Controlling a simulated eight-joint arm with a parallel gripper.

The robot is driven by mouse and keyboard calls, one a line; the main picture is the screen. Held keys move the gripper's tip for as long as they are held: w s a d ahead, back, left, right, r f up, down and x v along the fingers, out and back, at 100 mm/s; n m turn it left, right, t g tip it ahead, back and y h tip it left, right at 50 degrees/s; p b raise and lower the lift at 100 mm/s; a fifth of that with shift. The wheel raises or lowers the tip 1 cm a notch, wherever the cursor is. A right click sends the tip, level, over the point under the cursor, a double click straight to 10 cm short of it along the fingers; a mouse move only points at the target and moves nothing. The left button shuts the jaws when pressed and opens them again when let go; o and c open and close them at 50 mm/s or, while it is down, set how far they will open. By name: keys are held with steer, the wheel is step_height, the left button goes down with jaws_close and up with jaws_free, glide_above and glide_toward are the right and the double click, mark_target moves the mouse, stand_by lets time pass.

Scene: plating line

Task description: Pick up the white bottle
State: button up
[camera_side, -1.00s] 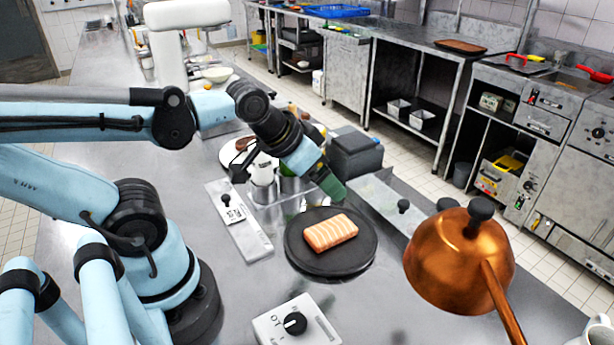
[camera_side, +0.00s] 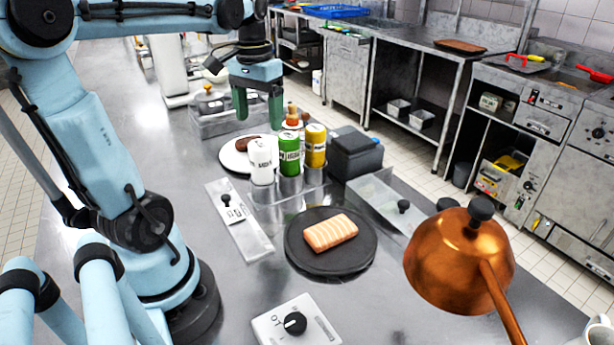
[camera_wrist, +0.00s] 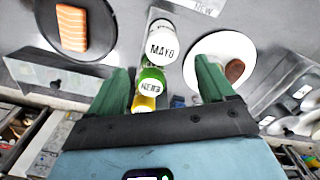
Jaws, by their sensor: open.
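The white bottle (camera_side: 262,163), labelled MAYO in the wrist view (camera_wrist: 161,44), stands upright in the front left place of a metal holder (camera_side: 267,194). A green bottle (camera_side: 290,153) and a yellow bottle (camera_side: 316,146) stand in a row beside it. My gripper (camera_side: 258,110) is open and empty, fingers pointing down, above and behind the bottles in the side view. In the wrist view my gripper's fingers (camera_wrist: 163,78) spread wide on either side of the bottle row, with the white bottle beyond the fingertips. Nothing touches the white bottle.
A white plate (camera_side: 228,158) with a brown piece of meat lies behind the white bottle. A black plate (camera_side: 300,262) with salmon (camera_side: 330,233) lies in front.

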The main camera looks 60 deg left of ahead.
mark_target(261, 144)
step_height(261, 144, down, 6)
steer(key=shift+f, duration=0.25)
steer(key=shift+s+a+f, duration=0.1)
steer(key=shift+a+f, duration=0.05)
steer(key=shift+f, duration=2.55)
steer(key=c, duration=0.8)
